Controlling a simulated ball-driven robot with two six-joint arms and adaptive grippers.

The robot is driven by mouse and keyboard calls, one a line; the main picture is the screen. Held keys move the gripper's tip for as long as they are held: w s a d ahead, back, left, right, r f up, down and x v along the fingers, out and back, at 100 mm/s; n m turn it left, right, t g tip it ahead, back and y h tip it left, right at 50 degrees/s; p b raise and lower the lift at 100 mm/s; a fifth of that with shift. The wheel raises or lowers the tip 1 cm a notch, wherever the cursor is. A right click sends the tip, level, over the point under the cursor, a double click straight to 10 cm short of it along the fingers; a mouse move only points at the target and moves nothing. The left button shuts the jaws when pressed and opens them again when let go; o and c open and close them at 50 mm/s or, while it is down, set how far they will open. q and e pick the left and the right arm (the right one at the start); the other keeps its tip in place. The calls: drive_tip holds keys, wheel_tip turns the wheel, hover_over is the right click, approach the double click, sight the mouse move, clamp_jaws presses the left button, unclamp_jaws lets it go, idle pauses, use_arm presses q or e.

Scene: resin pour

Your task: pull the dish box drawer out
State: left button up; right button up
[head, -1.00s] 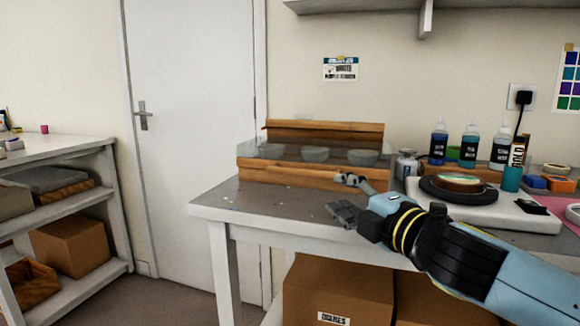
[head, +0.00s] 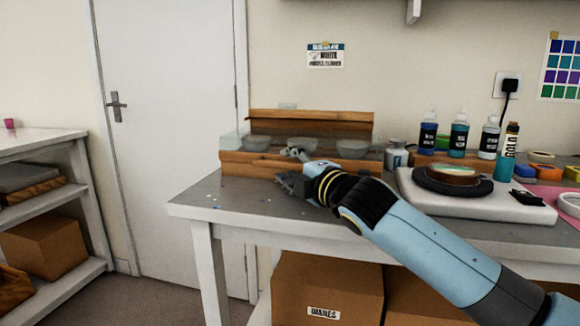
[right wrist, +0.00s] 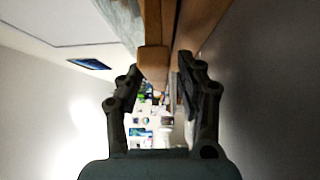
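The dish box (head: 310,116) is a wooden box at the back of the workbench. Clear bowls (head: 352,148) show behind its low wooden front (head: 238,163). My right gripper (head: 289,166) is at that front, left of its middle, and its arm hides part of the front. In the right wrist view my gripper (right wrist: 160,72) has its fingers apart. The end of a wooden strip (right wrist: 153,58) shows between the fingertips, with gaps on both sides. I cannot tell if either finger touches it. My left gripper is not in view.
A small jar (head: 396,156) stands right of the box. A scale (head: 480,202) with a dark turntable, and several bottles (head: 459,135), stand further right. Cardboard boxes (head: 325,285) are below.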

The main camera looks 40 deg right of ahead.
drive_tip(key=shift+w, duration=0.15)
clamp_jaws()
idle(0.4)
